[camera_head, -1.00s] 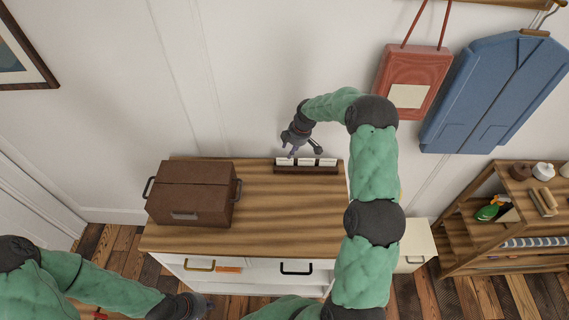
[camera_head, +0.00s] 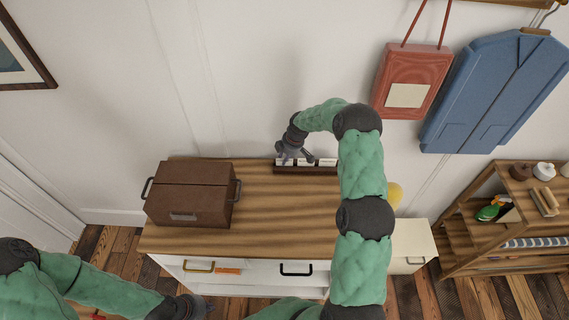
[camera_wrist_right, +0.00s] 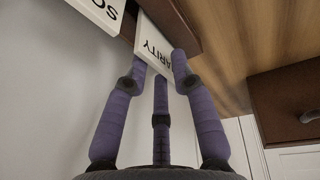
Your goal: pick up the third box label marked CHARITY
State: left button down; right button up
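The white CHARITY label (camera_wrist_right: 152,42) shows in the right wrist view, its first letters hidden, standing at the brown rack (camera_wrist_right: 182,28). My right gripper (camera_wrist_right: 165,55) has its fingertips around the lettered edge of this label; whether they press on it I cannot tell. In the head view the right gripper (camera_head: 294,158) is at the left end of the dark rack (camera_head: 306,171), which holds white labels. Another label, with "SO" readable (camera_wrist_right: 103,10), is at the wrist view's top left. My left gripper (camera_head: 205,306) is low at the front; its fingers are too small to read.
A brown handled box (camera_head: 190,190) stands on the left of the wooden cabinet top (camera_head: 270,215). The top's middle is clear. A wall is close behind the rack. A shelf unit (camera_head: 500,225) stands right; a red bag (camera_head: 411,75) and blue garment bag (camera_head: 492,95) hang on the wall.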

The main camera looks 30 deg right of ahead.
grip_shut()
jog(key=shift+r, duration=0.15)
